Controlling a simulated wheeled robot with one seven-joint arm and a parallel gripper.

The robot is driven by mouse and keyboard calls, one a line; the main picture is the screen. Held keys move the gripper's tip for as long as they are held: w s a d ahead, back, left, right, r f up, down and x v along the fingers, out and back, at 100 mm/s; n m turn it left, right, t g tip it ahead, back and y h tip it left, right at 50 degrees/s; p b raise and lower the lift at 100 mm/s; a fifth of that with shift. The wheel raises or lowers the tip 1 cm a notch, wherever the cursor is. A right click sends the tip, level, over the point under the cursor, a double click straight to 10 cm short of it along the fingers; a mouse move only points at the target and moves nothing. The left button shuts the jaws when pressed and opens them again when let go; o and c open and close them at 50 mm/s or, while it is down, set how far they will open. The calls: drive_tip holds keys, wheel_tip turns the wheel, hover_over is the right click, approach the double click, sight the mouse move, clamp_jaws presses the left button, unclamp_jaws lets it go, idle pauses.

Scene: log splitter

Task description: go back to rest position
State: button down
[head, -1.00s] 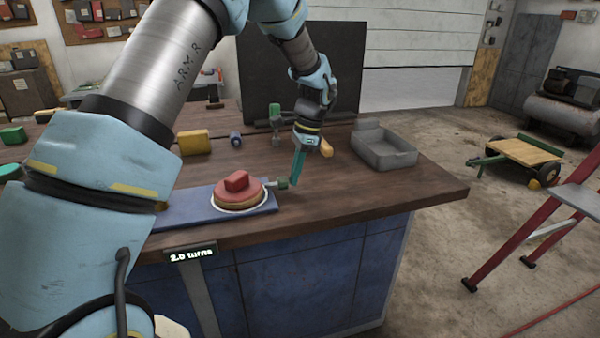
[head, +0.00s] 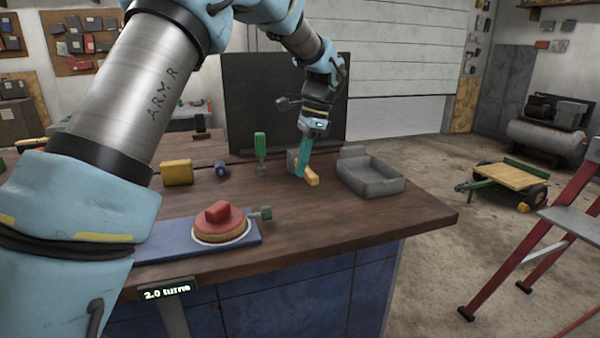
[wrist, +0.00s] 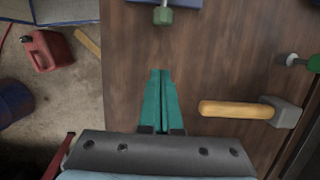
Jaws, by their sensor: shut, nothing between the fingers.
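My gripper (head: 302,168) has long teal fingers pressed together, with nothing between them. In the head view it points down over the workbench, in front of a hammer with a yellow handle (head: 312,180). In the wrist view the shut fingers (wrist: 161,100) hang over bare wood, and the hammer's wooden handle (wrist: 238,109) lies to their right, apart from them. I cannot tell the exact height of the fingertips above the bench.
A grey tray (head: 370,180) stands to the right on the workbench (head: 330,225). A red-topped round piece (head: 221,222) sits on a blue plate (head: 160,243) with a green knob (head: 266,213). A yellow block (head: 177,173) is at left.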

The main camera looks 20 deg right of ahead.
idle(0.3)
drive_tip(key=a+n, duration=0.2)
drive_tip(key=a, duration=0.4)
drive_tip(key=w+a+f+n+h, duration=0.1)
drive_tip(key=a+n, duration=0.1)
drive_tip(key=a, duration=0.4)
drive_tip(key=a+f+n, duration=0.1)
drive_tip(key=a+n, duration=0.2)
drive_tip(key=a, duration=0.2)
drive_tip(key=shift+w+a+h, duration=0.15)
drive_tip(key=shift+a+h, duration=0.15)
drive_tip(key=shift+a, duration=0.1)
drive_tip(key=s+a+f+n, duration=0.1)
drive_tip(key=s+a+n, duration=0.2)
drive_tip(key=a, duration=0.3)
drive_tip(key=s+a+f+n+h, duration=0.1)
drive_tip(key=s+a+n, duration=0.3)
drive_tip(key=a, duration=0.2)
drive_tip(key=s+a+f+n+t, duration=0.1)
drive_tip(key=s+a+f+n, duration=0.1)
drive_tip(key=s+a+n, duration=0.2)
drive_tip(key=shift+a+f, duration=0.1)
drive_tip(key=shift+a, duration=1.5)
drive_tip(key=shift+s, duration=0.1)
